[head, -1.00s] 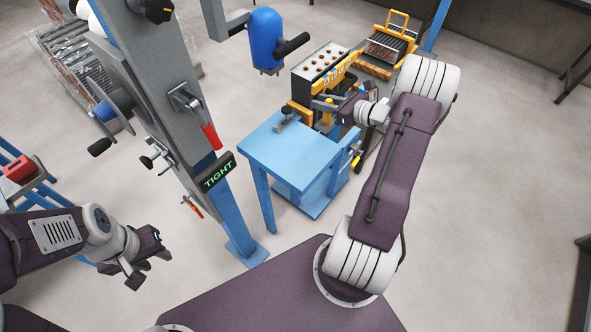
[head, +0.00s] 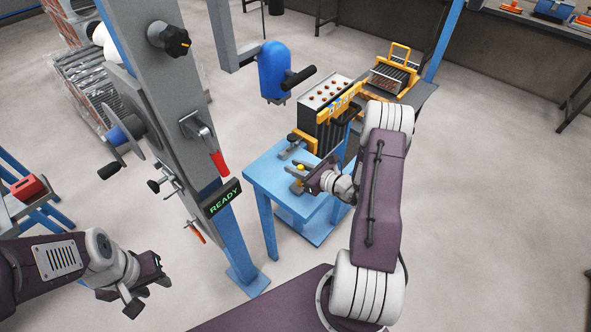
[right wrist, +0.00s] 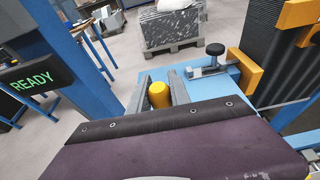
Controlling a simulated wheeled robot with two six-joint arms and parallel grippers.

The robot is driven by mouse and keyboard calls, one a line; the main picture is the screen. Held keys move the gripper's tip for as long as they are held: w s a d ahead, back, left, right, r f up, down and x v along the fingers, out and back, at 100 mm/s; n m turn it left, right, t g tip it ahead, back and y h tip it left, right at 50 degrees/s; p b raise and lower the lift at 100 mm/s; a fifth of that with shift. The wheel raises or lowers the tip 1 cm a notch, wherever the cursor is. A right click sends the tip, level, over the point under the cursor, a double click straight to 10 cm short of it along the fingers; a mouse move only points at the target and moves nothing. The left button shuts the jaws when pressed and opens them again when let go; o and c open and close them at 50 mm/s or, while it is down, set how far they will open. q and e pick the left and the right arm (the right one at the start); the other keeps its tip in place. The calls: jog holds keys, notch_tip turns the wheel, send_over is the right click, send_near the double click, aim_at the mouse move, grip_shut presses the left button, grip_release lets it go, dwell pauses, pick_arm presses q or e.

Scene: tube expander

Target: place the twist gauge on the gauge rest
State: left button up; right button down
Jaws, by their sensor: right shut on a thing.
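My right gripper (head: 292,176) is over the blue table (head: 262,174), shut on a small yellow-topped piece (head: 300,167), which I take to be the twist gauge. In the right wrist view its rounded yellow top (right wrist: 159,94) stands between the two grey fingers (right wrist: 159,96); its lower part is hidden. A grey bracket with a black knob (right wrist: 213,58) is on the table just beyond; I cannot tell whether this is the gauge rest. It also shows in the head view (head: 291,150). My left gripper (head: 147,283) is open and empty at lower left, away from the table.
A grey column (head: 165,90) with levers and a display (head: 222,198) reading READY stands left of the table. A blue cylinder with a black handle (head: 273,72) hangs above and behind. A black finned unit with yellow parts (head: 325,110) adjoins the table's back.

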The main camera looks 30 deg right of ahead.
jog(key=shift+w+d+f, duration=0.1)
jog(key=shift+f, duration=0.75)
jog(key=c, duration=1.2)
grip_release()
